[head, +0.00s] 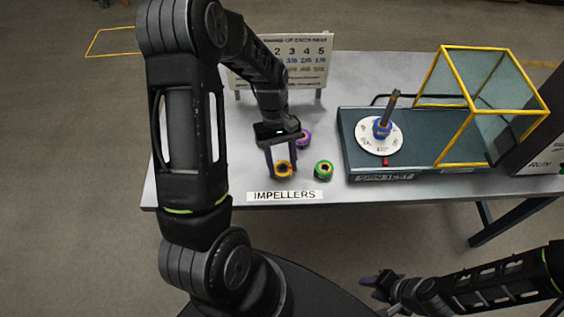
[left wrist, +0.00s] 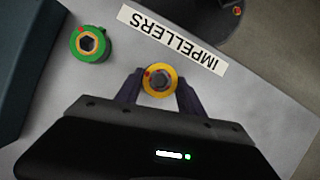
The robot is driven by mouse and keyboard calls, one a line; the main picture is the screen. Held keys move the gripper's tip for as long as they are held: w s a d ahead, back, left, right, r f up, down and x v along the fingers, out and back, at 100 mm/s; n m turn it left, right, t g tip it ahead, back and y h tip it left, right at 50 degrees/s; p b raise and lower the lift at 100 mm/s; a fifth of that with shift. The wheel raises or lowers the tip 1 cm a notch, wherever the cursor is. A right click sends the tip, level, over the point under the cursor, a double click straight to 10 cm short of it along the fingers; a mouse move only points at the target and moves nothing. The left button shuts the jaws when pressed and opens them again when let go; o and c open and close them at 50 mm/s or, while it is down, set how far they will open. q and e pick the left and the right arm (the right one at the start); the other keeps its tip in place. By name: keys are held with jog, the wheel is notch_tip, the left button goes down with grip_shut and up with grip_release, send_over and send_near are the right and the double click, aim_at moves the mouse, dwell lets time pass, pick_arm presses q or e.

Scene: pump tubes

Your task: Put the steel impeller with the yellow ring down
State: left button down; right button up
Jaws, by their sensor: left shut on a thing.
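The steel impeller with the yellow ring (head: 282,169) is at the table's front left, just behind the IMPELLERS label. It also shows in the left wrist view (left wrist: 159,80), between the two fingers. My left gripper (head: 281,166) points down and is shut on this impeller. Whether the impeller touches the tabletop cannot be told. My right gripper (head: 376,284) is at the bottom of the head view, in front of the table and away from the impellers; its finger gap is too small to make out.
A green-ringed impeller (head: 324,169) stands close to the right, and a purple-ringed one (head: 304,139) behind. The IMPELLERS label (head: 285,196) lies at the front edge. The spin test base (head: 420,163) with a blue-ringed piece (head: 382,129) and yellow-framed guard (head: 487,100) is at right. A number board (head: 311,77) stands behind.

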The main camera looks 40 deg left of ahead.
pick_arm(q)
jog(key=shift+f, duration=0.15)
jog(key=c, duration=0.7)
grip_release()
jog(key=v, duration=1.2)
